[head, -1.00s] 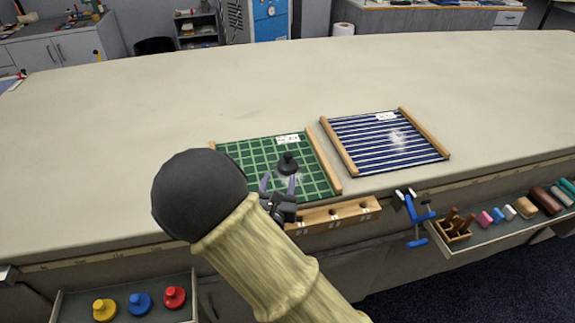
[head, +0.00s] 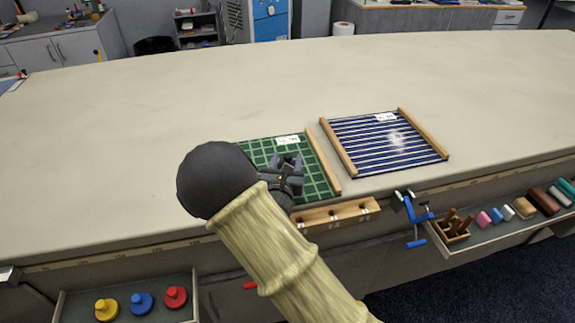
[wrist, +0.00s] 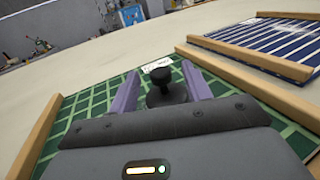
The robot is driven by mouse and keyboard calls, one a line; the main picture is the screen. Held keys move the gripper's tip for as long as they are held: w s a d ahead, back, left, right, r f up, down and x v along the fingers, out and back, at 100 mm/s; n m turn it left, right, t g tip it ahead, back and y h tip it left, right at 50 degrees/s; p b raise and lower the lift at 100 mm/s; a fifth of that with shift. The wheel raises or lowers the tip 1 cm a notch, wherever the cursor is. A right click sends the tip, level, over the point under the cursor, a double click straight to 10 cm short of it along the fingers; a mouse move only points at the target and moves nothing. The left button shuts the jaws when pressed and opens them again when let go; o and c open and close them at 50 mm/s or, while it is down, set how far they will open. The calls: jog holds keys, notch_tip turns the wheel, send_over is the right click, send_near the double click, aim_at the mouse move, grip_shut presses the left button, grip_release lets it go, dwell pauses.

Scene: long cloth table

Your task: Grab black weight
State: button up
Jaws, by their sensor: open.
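The black weight (wrist: 165,92) stands upright on the green grid mat (wrist: 95,98) in the wrist view. It has a round knob on top and a wider base. My gripper (wrist: 162,85) is open, with its two purple fingers on either side of the weight. I cannot tell whether the fingers touch it. In the head view my gripper (head: 287,162) is over the right part of the green mat (head: 258,150), and the weight is hidden behind it.
A blue striped mat (head: 375,150) with wooden side rails lies to the right. A wooden block with holes (head: 335,217) and a blue clamp (head: 414,220) sit at the table's front edge. A drawer holds yellow, blue and red weights (head: 175,297). The table behind is clear.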

jog(key=shift+w+d, duration=0.15)
jog(key=shift+w, duration=1)
grip_shut()
